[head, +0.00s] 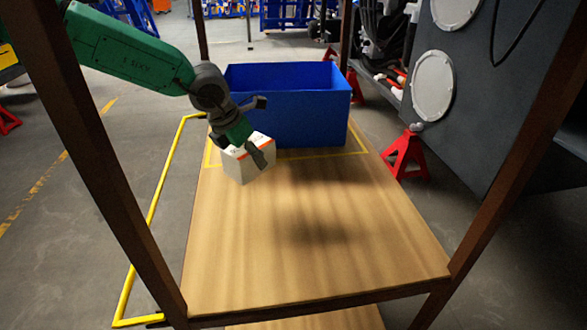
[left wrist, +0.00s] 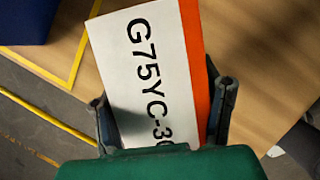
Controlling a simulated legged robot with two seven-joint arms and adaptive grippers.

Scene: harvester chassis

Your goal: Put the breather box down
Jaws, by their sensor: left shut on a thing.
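The breather box (head: 243,166) is a small white carton with an orange stripe. My left gripper (head: 245,148) is shut on it from above, near the left edge of the wooden table (head: 320,230) and in front of the blue bin. In the left wrist view the box (left wrist: 150,70) shows black text reading "G75YC-3" with the rest cut off, and the fingers of my left gripper (left wrist: 165,115) lie on both sides of it. The box looks slightly tilted. I cannot tell whether its underside touches the table. My right gripper is not in view.
A blue bin (head: 300,115) stands at the back of the table inside a yellow taped outline (head: 345,154). Brown posts (head: 85,140) rise at the table's corners. The middle and front of the table are clear. A red stand (head: 405,158) is on the floor to the right.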

